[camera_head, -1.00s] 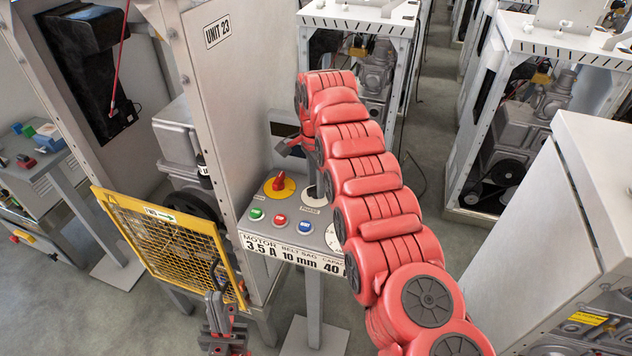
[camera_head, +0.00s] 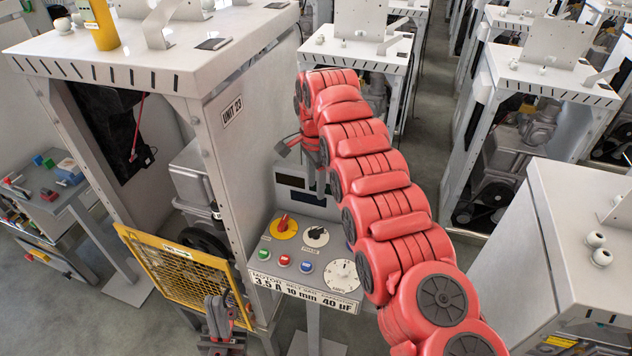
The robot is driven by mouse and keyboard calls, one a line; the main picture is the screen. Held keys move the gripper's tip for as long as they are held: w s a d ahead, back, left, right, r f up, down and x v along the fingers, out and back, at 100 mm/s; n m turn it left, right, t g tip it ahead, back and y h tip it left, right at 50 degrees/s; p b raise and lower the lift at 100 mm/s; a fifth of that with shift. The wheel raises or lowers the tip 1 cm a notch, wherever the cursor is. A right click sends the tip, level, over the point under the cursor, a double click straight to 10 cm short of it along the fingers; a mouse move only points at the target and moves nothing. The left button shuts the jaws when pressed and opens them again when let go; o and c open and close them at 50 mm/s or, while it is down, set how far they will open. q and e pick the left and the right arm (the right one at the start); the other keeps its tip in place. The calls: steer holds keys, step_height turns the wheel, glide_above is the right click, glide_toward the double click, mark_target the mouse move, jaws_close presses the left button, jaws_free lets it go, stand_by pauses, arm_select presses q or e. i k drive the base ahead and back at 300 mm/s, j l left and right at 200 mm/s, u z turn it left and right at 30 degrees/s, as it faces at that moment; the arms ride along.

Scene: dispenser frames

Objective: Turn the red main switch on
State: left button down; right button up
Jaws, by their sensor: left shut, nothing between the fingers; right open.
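The red main switch (camera_head: 283,222) is a red knob on a round yellow plate, at the upper left of the sloping grey control panel (camera_head: 262,262). Its handle points roughly up in the picture. My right gripper (camera_head: 302,162) is open and empty, above and behind the switch in the picture and apart from it. The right arm partly hides its fingers and covers the panel's right edge. My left gripper (camera_head: 217,304) is shut and empty, low in front of the yellow mesh guard, left of the panel.
The panel also carries a black selector (camera_head: 316,236), green, red and blue buttons and a white dial (camera_head: 342,273). The yellow mesh guard (camera_head: 180,268) stands left of it. A grey cabinet (camera_head: 560,230) stands at right.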

mark_target(282, 226)
steer(key=k+l, duration=0.7)
steer(key=k, duration=0.2)
